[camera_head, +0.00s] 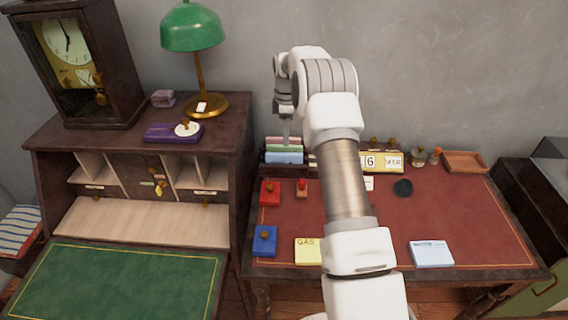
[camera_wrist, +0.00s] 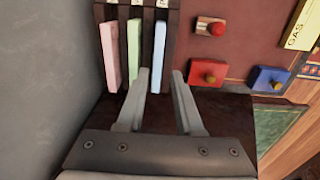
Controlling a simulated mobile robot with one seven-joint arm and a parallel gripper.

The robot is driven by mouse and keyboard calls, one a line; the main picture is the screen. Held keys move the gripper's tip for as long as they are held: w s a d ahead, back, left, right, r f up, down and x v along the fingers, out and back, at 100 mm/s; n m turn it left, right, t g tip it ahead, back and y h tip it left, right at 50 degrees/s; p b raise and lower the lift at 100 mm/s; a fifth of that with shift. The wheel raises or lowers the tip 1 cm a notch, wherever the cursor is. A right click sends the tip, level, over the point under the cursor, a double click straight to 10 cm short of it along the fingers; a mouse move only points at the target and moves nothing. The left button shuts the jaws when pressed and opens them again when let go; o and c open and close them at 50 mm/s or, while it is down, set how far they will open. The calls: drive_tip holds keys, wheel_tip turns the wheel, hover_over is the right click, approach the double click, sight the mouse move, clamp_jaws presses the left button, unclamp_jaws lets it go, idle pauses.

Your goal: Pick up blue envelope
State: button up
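The blue envelope (camera_head: 284,157) stands in a dark rack (camera_wrist: 169,17) at the back left of the red-topped desk. In the wrist view the light blue envelope (camera_wrist: 159,50) is the rightmost of three, beside a green one (camera_wrist: 134,50) and a pink one (camera_wrist: 110,55). My gripper (camera_wrist: 161,73) is open. Its fingertips appear on either side of the blue envelope's near end, the left finger close to it and a wider gap at the right. I cannot tell whether a finger touches it. In the head view my gripper (camera_head: 286,132) points down above the rack.
Red stamp blocks (camera_head: 270,193), a blue block (camera_head: 264,240), a yellow GAS pad (camera_head: 308,251) and a white-blue pad (camera_head: 431,253) lie on the desk (camera_head: 470,215). The wooden bureau (camera_head: 228,150) with a green lamp (camera_head: 192,28) stands close left. A wall is behind.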

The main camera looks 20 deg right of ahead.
sight(285, 153)
drive_tip(key=f, duration=0.8)
drive_tip(key=shift+w+f, duration=0.2)
drive_tip(key=shift+w, duration=0.05)
clamp_jaws()
